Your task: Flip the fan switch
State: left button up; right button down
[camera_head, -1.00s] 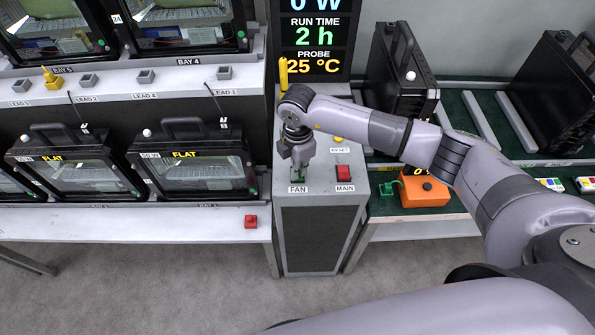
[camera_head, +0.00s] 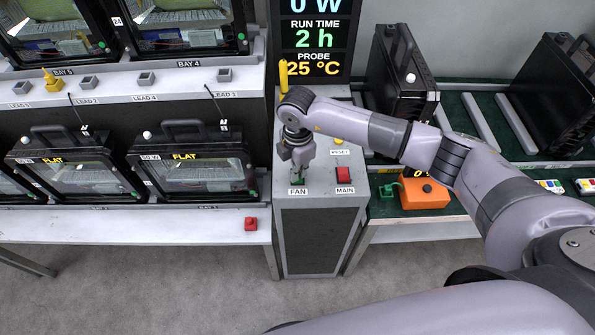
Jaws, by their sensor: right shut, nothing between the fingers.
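My right gripper (camera_head: 299,176) points down at the switch, shut and empty. Its fingertips are at or very close to the switch and cover part of it, so I cannot tell whether they touch or which way the switch is set. My left gripper is not in view.
A red MAIN switch (camera_head: 344,174) sits right of the fan switch, with a yellow RESET button (camera_head: 338,140) behind it. An orange box (camera_head: 425,192) stands on the right bench. A display (camera_head: 315,38) stands behind.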

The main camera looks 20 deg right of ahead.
jog(key=shift+r+p, duration=2)
jog(key=shift+r, duration=1.05)
